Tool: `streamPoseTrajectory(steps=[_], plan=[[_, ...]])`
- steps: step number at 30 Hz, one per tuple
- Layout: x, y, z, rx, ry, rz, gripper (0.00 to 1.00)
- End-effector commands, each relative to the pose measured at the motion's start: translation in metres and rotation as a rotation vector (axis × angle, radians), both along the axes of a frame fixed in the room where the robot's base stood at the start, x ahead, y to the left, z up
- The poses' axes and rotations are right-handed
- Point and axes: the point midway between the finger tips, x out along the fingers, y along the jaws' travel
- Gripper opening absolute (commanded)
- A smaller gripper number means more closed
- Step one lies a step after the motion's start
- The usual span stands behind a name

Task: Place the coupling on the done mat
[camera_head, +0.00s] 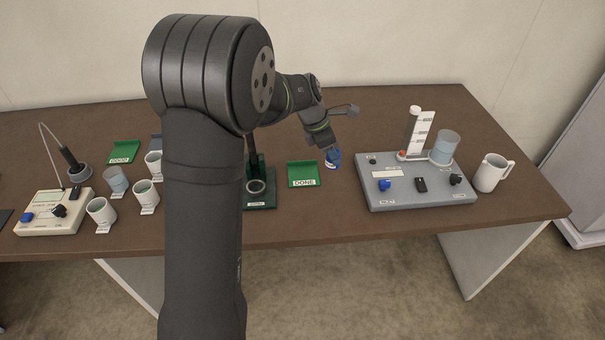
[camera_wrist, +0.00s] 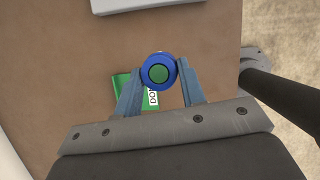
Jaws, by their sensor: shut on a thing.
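The coupling (camera_wrist: 159,71) is a blue ring; through its centre I see green in the wrist view. My gripper (camera_wrist: 160,85) is shut on it, one finger on each side. In the head view the blue coupling (camera_head: 333,158) hangs below my gripper (camera_head: 327,149), just right of the done mat. The done mat (camera_head: 302,172) is a small green tray with a white label reading DONE. In the wrist view the mat (camera_wrist: 126,80) shows partly behind the coupling and the fingers. The exact height of the coupling above the table cannot be told.
Right of the mat stands a grey station (camera_head: 412,192) with a clear cylinder, then a white mug (camera_head: 491,173). Left of the mat is a dark green stand (camera_head: 261,200). Several cups and a cream meter (camera_head: 54,213) stand farther left. Bare table lies in front of the mat.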

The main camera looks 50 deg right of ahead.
Motion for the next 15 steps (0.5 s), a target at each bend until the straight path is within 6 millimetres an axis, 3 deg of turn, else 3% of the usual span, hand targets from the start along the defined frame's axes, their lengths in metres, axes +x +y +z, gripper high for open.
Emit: streamPoseTrajectory(steps=[5, 15], plan=[[0.018, -0.005, -0.013, -0.001, 0.004, -0.028, 0.09], [0.093, -0.006, -0.058, -0.002, 0.003, -0.025, 0.09]])
